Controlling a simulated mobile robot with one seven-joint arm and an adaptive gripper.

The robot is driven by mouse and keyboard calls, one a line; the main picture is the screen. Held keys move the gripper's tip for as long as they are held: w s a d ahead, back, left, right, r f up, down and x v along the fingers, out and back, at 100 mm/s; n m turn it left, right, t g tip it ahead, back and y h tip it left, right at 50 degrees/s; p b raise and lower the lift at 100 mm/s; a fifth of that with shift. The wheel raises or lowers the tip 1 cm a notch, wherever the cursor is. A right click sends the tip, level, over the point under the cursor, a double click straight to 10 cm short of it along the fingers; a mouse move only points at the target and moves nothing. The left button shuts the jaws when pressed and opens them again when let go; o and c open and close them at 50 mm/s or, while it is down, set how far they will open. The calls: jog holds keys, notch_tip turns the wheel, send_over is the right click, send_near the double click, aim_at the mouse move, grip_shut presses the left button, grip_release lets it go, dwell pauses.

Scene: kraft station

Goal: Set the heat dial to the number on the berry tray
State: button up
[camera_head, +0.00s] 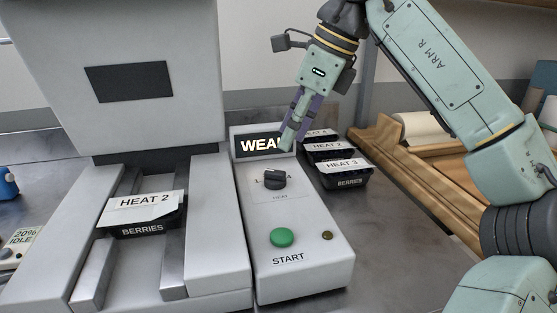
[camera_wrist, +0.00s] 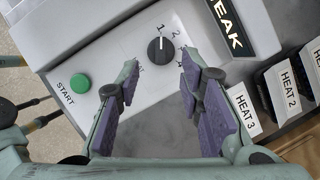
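The black heat dial (camera_head: 275,180) sits on the sloping white control panel, and it also shows in the wrist view (camera_wrist: 160,50). Its white pointer line appears to point at the 1, with the 2 to its right and further marks partly hidden by a finger. A black berry tray (camera_head: 142,229) with a white HEAT 2 label (camera_head: 146,202) stands in the machine's channel at left. My gripper (camera_wrist: 160,72) is open and empty, its purple-padded fingers apart above the panel. In the head view my gripper (camera_head: 286,143) covers the end of the display.
The display (camera_head: 256,144) shows WEAK, its end partly covered. A green START button (camera_head: 282,238) and a small dark lamp (camera_head: 327,235) are lower on the panel. Several labelled trays stand right of it, the front one a HEAT 3 berry tray (camera_head: 349,183). A wooden rack (camera_head: 405,170) stands at right.

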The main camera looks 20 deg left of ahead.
aim_at(273, 171)
jog(key=x, duration=0.7)
jog(key=shift+a+f, duration=0.15)
jog(key=shift+f, duration=0.15)
jog(key=shift+c, duration=0.3)
grip_shut()
